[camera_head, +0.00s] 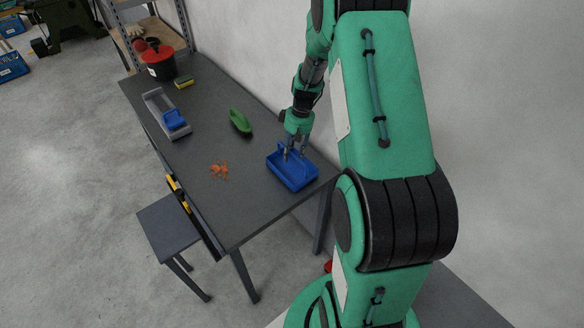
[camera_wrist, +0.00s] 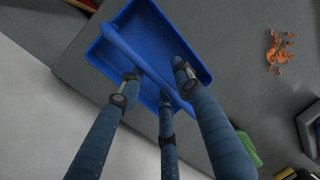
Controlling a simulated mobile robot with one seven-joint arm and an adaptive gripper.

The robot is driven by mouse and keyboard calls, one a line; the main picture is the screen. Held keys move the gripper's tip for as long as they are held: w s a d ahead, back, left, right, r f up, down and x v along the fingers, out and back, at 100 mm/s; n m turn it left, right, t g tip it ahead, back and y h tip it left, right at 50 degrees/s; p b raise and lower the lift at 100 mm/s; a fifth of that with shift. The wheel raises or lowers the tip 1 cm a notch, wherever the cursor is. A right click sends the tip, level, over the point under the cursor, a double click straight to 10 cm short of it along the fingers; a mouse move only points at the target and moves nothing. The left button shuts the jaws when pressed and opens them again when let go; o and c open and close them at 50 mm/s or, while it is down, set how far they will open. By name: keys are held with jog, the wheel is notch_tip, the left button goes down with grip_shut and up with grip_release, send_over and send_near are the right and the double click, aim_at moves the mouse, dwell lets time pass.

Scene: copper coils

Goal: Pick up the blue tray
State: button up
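The blue tray (camera_head: 297,181) sits on the near right end of the dark table, with a raised bar handle across it. It also shows in the wrist view (camera_wrist: 199,66), where the handle (camera_wrist: 133,56) runs diagonally. My gripper (camera_head: 292,154) is lowered over the tray from above. In the wrist view my gripper's three fingers (camera_wrist: 157,80) are spread on both sides of the handle, with a gap between the right finger and the bar. Exact contact with the handle or tray floor cannot be told. Nothing appears clamped.
Copper coils (camera_head: 219,170) lie on the table (camera_head: 215,205) left of the tray. A green dish (camera_head: 240,121), a grey tray (camera_head: 156,108) with a blue item, a sponge (camera_head: 183,82) and a black-and-red bucket (camera_head: 160,66) stand farther back. A wall borders the right side.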

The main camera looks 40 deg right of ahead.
jog(key=shift+c, duration=0.6)
grip_shut()
jog(key=shift+r, duration=0.2)
jog(key=shift+r, duration=0.55)
notch_tip(320, 180, up, 2)
jog(key=shift+r+p, duration=0.1)
jog(key=shift+p, duration=0.25)
jog(key=s+a, duration=0.3)
jog(key=s, duration=0.4)
jog(key=s+a+r+p, duration=0.1)
jog(key=s+a, duration=0.3)
jog(key=s, duration=0.3)
jog(key=shift+s+r, duration=0.2)
